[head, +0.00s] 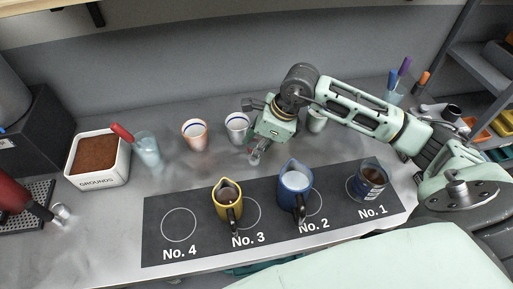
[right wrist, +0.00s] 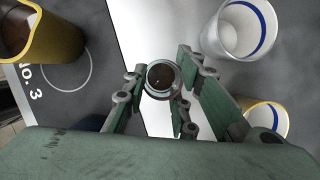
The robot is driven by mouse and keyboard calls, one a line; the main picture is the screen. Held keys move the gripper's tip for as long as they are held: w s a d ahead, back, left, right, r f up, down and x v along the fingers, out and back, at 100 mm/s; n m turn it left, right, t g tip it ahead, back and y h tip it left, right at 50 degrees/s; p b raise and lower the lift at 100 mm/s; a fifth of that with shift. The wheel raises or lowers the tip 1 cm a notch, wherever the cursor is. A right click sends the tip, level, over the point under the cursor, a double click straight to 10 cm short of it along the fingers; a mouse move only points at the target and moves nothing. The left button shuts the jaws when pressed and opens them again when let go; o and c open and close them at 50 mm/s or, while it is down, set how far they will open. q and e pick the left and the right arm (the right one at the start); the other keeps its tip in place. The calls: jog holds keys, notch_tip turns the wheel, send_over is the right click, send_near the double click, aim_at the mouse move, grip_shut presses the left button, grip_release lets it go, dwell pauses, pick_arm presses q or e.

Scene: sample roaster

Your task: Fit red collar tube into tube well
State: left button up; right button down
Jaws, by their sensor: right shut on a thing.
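My right gripper (head: 258,146) hangs over the grey counter, behind the dark mat. It is shut on a small clear tube (head: 254,157), which sticks out below the fingers. In the right wrist view the gripper (right wrist: 162,92) has its fingers on both sides of the tube (right wrist: 162,77), seen from above as a round mouth with dark brown contents. A red collar cannot be made out clearly on it. I cannot make out a tube well in either view. My left gripper is not in view.
The dark mat (head: 180,254) bears a yellow pitcher (head: 228,211), a blue pitcher (head: 294,188) and a glass (head: 371,184) with dark contents. White cups with coloured rims (head: 194,134) (head: 237,128) stand behind. A grounds box (head: 98,181) is at left.

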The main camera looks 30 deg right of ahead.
jog(key=shift+f, duration=0.9)
jog(key=shift+f, duration=0.1)
jog(key=c, duration=1.4)
grip_release()
jog(key=shift+c, duration=0.2)
